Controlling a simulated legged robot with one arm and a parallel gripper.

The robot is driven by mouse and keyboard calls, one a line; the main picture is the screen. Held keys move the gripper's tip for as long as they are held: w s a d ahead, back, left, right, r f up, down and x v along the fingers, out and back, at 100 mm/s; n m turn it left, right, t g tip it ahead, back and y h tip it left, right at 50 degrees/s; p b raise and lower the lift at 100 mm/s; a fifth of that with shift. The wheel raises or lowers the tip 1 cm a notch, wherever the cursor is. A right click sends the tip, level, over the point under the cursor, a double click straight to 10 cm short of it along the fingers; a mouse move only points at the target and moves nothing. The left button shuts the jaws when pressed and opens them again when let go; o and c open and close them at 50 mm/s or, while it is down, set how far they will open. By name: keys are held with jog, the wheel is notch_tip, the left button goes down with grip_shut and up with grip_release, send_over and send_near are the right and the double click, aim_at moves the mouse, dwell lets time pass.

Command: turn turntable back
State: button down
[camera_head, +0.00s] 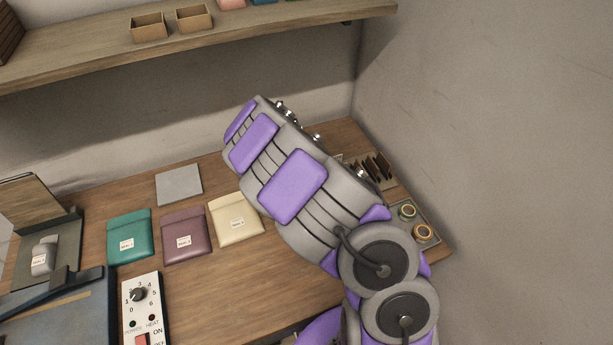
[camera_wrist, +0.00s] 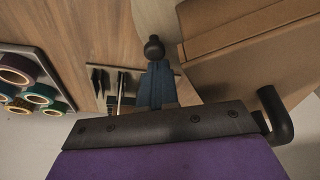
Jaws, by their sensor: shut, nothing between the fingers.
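In the wrist view, the light round edge of what looks like the turntable (camera_wrist: 166,22) shows at the top, with a brown cardboard box (camera_wrist: 245,40) on it to the right. My gripper (camera_wrist: 155,68) shows as blue-grey fingers, shut and empty. A black ball-shaped knob (camera_wrist: 154,47) lies right at the fingertips. I cannot tell whether the fingers touch it. In the head view, my purple and grey arm covers the right part of the table, and the turntable and my gripper are hidden behind it.
A tray of tape rolls (camera_wrist: 30,85) stands left in the wrist view. A slotted rack (camera_head: 372,166) stands by the wall. Teal (camera_head: 131,238), mauve (camera_head: 186,235) and cream (camera_head: 236,219) pouches, a grey pad (camera_head: 179,185) and a control panel (camera_head: 145,310) lie left of my arm.

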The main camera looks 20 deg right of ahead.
jog(key=shift+s+a+f+m+b, duration=0.15)
jog(key=shift+s+a+m+b, duration=0.25)
jog(key=shift+m+b, duration=0.4)
jog(key=shift+s+a+m+g+b, duration=0.2)
jog(key=shift+a+m+g+b, duration=0.2)
jog(key=shift+m, duration=0.2)
jog(key=shift+s+a+m+g+b, duration=0.2)
jog(key=shift+a+m+g+b, duration=0.1)
jog(key=shift+a+m+b, duration=0.25)
jog(key=shift+s+a+b, duration=0.3)
jog(key=shift+s+a, duration=0.1)
jog(key=shift+a, duration=0.65)
jog(key=shift+d, duration=0.1)
